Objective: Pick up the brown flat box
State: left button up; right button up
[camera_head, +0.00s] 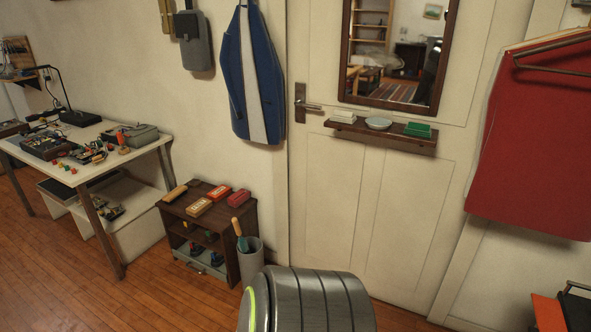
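A flat tan-brown box (199,206) with a pale label lies on top of the small dark wooden cabinet (213,216), near its front edge. It is the closest match I see to the brown flat box. An orange-red box (219,194) and a red box (239,198) lie behind it and to its right. A light wooden roll-shaped item (175,193) lies to its left at the cabinet's edge. Neither of my grippers shows in this view.
A white table (95,150) with tools and small parts is at left. A door with a narrow shelf (382,136) is behind. Wooden floor (150,290) is open in front of the cabinet.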

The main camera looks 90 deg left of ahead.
aim_at(201, 206)
jog(key=u, duration=3.5)
jog(key=i+l, duration=0.1)
jog(key=i, duration=1.3)
jog(key=l+z, duration=0.05)
